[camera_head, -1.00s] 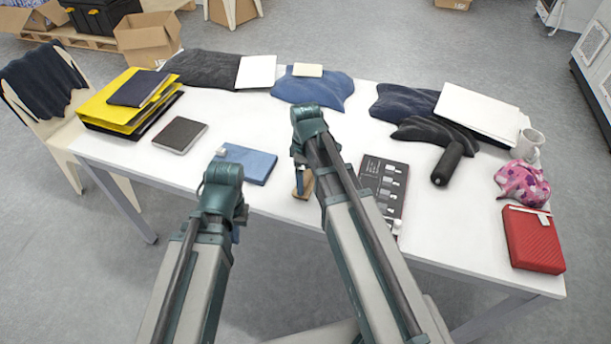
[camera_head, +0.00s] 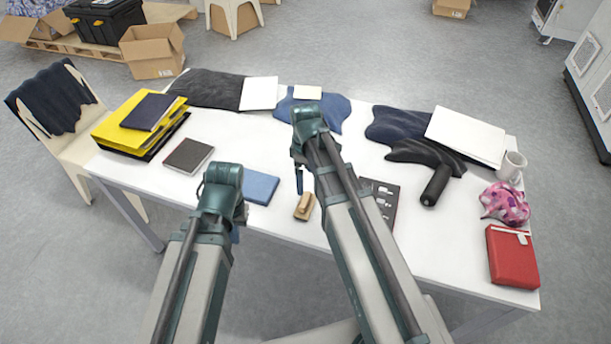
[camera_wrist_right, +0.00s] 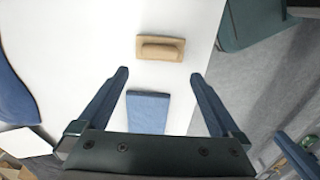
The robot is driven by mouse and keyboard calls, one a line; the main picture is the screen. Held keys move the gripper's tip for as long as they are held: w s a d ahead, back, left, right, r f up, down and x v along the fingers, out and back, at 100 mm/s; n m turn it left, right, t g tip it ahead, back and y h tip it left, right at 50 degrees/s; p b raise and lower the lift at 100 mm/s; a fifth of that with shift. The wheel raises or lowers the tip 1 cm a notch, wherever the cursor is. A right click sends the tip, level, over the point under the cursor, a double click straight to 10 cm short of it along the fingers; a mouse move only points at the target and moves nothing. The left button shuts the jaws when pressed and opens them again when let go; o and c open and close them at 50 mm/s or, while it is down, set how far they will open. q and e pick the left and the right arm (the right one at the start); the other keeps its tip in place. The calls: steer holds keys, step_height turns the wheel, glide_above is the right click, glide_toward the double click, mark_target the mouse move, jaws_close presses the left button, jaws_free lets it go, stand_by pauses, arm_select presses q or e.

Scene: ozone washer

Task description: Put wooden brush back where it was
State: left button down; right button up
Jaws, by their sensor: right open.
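The wooden brush (camera_head: 304,206) lies on the white table near its front edge. It also shows in the right wrist view (camera_wrist_right: 160,47), lying flat just beyond the fingertips and clear of them. My right gripper (camera_wrist_right: 160,75) is open with nothing between its fingers. In the head view, the right gripper (camera_head: 299,180) hangs over the table just behind the brush. My left gripper (camera_head: 236,234) is low in front of the table's edge, mostly hidden by its own arm, so its jaws cannot be made out.
A blue book (camera_head: 261,187) lies left of the brush and a dark box (camera_head: 383,196) to its right, partly behind my arm. Yellow folders (camera_head: 132,124) are at the left. A black cylinder (camera_head: 435,185), pink cloth (camera_head: 506,203) and red case (camera_head: 512,257) are at the right.

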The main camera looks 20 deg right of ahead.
steer(key=s+a+r+m+h, duration=0.1)
steer(key=s+a+m, duration=0.6)
steer(key=s+a, duration=0.3)
steer(key=s, duration=0.4)
steer(key=shift+s+a, duration=0.15)
steer(key=shift+a, duration=0.1)
steer(key=shift+c, duration=0.2)
